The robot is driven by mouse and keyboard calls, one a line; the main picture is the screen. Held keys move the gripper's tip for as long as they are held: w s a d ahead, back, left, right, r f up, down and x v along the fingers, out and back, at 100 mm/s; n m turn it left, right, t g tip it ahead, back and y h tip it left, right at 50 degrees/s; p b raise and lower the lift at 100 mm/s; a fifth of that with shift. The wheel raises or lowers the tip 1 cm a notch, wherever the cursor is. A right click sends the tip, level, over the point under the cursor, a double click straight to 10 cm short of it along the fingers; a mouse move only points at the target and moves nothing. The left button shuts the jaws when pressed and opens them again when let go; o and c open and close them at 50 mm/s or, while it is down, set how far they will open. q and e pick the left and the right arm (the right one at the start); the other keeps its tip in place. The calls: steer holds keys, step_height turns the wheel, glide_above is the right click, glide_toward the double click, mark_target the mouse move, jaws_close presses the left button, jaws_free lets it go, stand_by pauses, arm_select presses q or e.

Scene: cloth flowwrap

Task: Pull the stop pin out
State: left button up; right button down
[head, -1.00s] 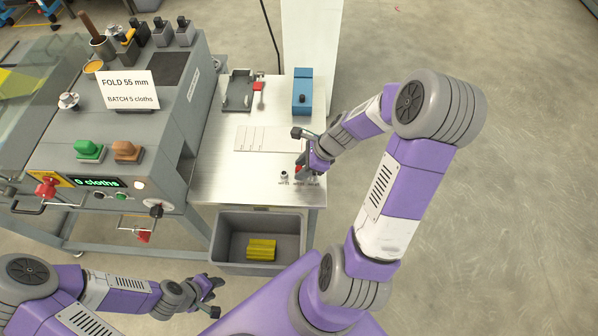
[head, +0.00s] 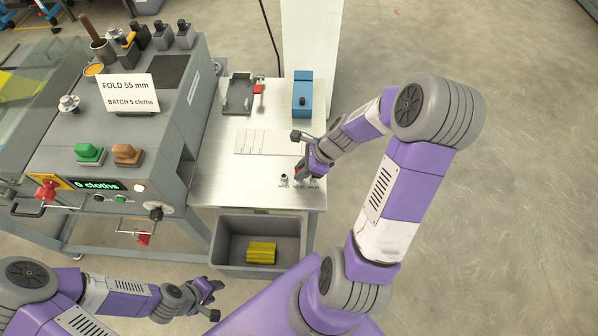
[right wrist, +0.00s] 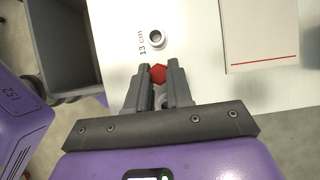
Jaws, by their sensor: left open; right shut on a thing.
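The stop pin shows as a red six-sided knob (right wrist: 158,73) between the fingertips of my right gripper (right wrist: 152,76) in the right wrist view. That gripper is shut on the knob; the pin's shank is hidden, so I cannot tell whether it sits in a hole. In the head view my right gripper (head: 304,168) is low over the table's front right part, by a row of small labelled sockets. One socket (right wrist: 157,38), marked 13 cm, is empty beside the knob.
The pale metal table (head: 222,172) carries a lined white plate (head: 264,142), a blue block (head: 302,98) and a dark bracket (head: 238,94). A grey bin (head: 225,243) with a yellow cloth (head: 261,252) stands below its front edge. The folding machine (head: 160,120) is at left.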

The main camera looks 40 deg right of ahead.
steer(key=shift+r+p, duration=2.65)
steer(key=shift+r, duration=0.1)
